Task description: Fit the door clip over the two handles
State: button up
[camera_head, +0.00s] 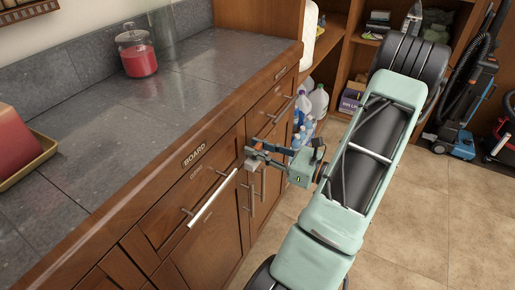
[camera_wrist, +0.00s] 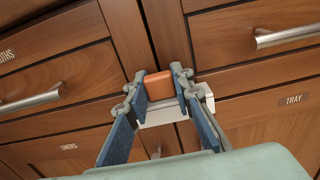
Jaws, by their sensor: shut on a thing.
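The door clip, a pale channel-shaped piece (camera_wrist: 172,112) with an orange block (camera_wrist: 160,88) on it, is between my gripper's fingers (camera_wrist: 158,86) in the wrist view. The fingers are shut on the orange block. In the head view my gripper (camera_head: 256,152) is close to the cabinet front, and a small pale part of the clip (camera_head: 250,164) shows below the fingers. Two upright door handles (camera_head: 252,198) (camera_head: 263,183) show on the lower cabinet doors, just below my gripper.
A long drawer handle (camera_head: 212,198) juts out left of my gripper. Drawer handles flank it in the wrist view, left (camera_wrist: 34,98) and right (camera_wrist: 285,37). The countertop (camera_head: 200,85) overhangs the cabinet. Bottles (camera_head: 318,102) stand beyond.

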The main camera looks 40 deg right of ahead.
aim_at(258, 163)
jog(key=shift+f+b, duration=1.9)
jog(key=shift+f, duration=1)
jog(key=shift+f+b, duration=0.85)
jog(key=shift+f, duration=0.9)
jog(key=o, duration=1.1)
jog(key=v, duration=1.2)
